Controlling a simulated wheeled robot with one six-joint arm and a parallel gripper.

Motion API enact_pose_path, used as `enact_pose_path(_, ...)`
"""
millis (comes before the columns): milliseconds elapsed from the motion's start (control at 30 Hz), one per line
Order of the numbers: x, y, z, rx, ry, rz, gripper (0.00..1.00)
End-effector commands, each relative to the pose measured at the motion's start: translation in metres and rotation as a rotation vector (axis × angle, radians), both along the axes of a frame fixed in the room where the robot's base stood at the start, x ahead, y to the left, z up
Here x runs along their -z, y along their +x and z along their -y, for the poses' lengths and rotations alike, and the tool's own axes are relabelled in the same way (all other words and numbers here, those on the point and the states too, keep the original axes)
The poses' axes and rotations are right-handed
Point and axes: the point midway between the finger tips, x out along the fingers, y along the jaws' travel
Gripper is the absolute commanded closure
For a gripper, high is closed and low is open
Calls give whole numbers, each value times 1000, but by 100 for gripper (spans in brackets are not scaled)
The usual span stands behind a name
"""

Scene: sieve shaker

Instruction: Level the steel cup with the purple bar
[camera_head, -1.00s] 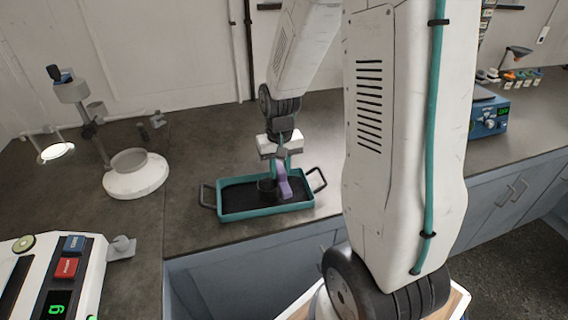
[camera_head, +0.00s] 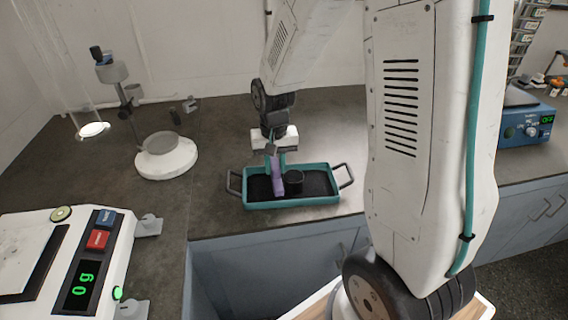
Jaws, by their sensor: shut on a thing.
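My gripper (camera_head: 275,160) is shut on the purple bar (camera_head: 278,184), which hangs down upright over the tray. The teal tray (camera_head: 310,200) has a dark floor and a handle at each end, and sits near the front edge of the bench.
A scale (camera_head: 70,260) reading 0 g stands at the front left. A white round-based stand (camera_head: 167,160) is behind it. A blue device (camera_head: 527,125) is at the far right. My arm hides the bench right of the tray. Bench behind the tray is clear.

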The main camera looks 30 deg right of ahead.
Motion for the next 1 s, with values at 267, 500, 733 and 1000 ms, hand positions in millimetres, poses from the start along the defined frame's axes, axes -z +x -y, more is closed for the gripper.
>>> enact_pose_path(267, -27, 0, 1, 1, -1, 4, 100)
enact_pose_path(500, -47, 0, 2, 1, -1, 4, 100)
enact_pose_path(733, -57, 0, 2, 1, 0, 3, 100)
enact_pose_path(1000, -59, 0, 2, 1, -1, 2, 100)
